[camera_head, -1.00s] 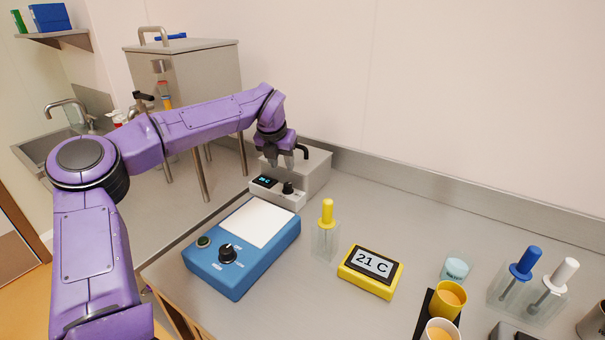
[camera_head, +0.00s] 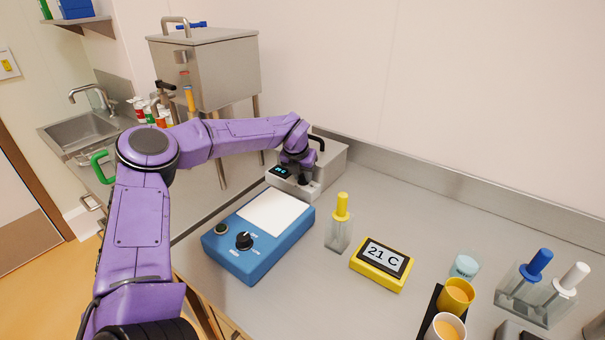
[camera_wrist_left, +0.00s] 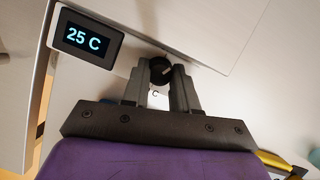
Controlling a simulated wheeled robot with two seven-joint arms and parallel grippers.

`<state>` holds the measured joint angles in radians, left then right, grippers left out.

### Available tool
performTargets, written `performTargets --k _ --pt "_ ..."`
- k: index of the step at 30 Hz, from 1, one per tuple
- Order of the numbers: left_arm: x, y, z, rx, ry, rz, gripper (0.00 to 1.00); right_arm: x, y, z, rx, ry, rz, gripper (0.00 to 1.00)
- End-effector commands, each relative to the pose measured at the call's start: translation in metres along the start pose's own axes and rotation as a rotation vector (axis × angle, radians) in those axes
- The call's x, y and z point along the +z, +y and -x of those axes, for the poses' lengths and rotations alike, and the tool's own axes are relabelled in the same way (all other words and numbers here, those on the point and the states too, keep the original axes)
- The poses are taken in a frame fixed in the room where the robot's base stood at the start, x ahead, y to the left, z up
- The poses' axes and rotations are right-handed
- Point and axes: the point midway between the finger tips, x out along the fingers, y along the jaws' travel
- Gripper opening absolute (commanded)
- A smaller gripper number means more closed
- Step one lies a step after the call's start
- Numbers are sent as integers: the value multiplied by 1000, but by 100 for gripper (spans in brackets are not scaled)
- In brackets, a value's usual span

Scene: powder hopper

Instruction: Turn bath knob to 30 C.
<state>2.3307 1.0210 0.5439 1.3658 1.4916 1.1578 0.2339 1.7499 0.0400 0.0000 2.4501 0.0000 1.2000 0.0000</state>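The bath (camera_head: 325,165) is a grey metal box at the back of the bench with a white front panel. Its small dark display reads 25 C in the left wrist view (camera_wrist_left: 85,38). The black bath knob (camera_wrist_left: 160,70) sits right of the display and carries a light pointer mark. My left gripper (camera_wrist_left: 162,78) is at the knob, with one finger on each side. I cannot tell whether the fingers press on it. In the head view the gripper (camera_head: 299,177) partly covers the front panel. My right gripper is not in view.
A blue device (camera_head: 258,240) with a white plate and black knob stands in front of the bath. A yellow-capped holder (camera_head: 340,225) and a yellow thermometer (camera_head: 382,265) reading 21 C stand to its right. Cups (camera_head: 457,295) are at front right. A steel hopper (camera_head: 205,70) stands behind my arm.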

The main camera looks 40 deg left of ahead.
Motion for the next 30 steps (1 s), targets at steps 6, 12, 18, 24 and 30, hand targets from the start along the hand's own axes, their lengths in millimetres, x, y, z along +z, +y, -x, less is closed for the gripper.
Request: performTargets --k 6,12,18,24,30 --pt "0 0 0 0 0 -3 0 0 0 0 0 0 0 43" --pt "0 1 0 -18 1 -42 0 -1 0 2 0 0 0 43" --pt "0 2 1 -63 1 -149 0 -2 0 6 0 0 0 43" --pt "0 3 0 -122 1 -294 0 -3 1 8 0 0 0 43" --pt "0 4 -1 -178 0 -427 0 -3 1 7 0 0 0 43"
